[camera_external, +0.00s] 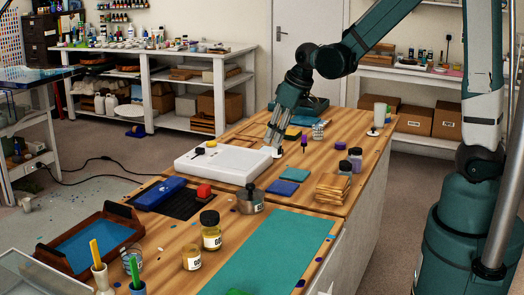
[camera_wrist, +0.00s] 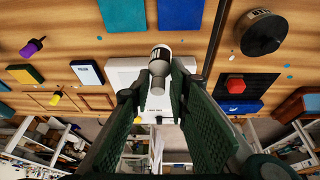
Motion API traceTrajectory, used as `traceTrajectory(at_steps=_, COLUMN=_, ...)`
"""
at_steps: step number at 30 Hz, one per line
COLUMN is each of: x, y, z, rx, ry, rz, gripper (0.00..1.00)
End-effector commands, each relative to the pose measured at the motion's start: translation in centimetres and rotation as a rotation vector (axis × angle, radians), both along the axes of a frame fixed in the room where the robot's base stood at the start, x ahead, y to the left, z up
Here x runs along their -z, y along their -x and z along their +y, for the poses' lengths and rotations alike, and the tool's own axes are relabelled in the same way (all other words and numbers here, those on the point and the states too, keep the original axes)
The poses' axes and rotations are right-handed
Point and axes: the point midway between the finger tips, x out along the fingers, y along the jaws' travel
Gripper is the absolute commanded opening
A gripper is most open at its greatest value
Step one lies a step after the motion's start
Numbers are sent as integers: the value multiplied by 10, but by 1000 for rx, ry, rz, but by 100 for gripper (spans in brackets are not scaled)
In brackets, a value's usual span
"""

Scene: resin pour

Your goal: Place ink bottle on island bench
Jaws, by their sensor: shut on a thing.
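The ink bottle (camera_wrist: 158,68) is small, with a white end, a grey body and a dark label. In the wrist view it sits between the fingertips of my gripper (camera_wrist: 156,88), which is shut on it. In the external view my gripper (camera_external: 275,148) points down over the wooden island bench (camera_external: 245,128), by the right end of a flat white box (camera_external: 222,164). Only a small pale part of the bottle (camera_external: 278,154) shows there. I cannot tell whether the bottle touches the bench top.
Blue pads (camera_external: 286,187), wooden pieces (camera_external: 332,188) and dark jars (camera_external: 354,158) stand to the right. A metal pot (camera_external: 250,200), yellow jars (camera_external: 211,232) and a teal mat (camera_external: 268,255) lie towards the front. Bare wood shows between them.

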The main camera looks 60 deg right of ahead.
Motion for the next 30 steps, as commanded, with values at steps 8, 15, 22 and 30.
traceTrajectory(at_steps=8, x=-1, y=-6, z=73, rx=-169, ry=4, rz=1, gripper=8)
traceTrajectory(at_steps=15, x=-1, y=-4, z=133, rx=-313, ry=8, rz=1, gripper=8)
traceTrajectory(at_steps=22, x=-2, y=3, z=189, rx=-446, ry=10, rz=-1, gripper=8)
traceTrajectory(at_steps=30, x=-2, y=16, z=252, rx=-602, ry=14, rz=-5, gripper=7)
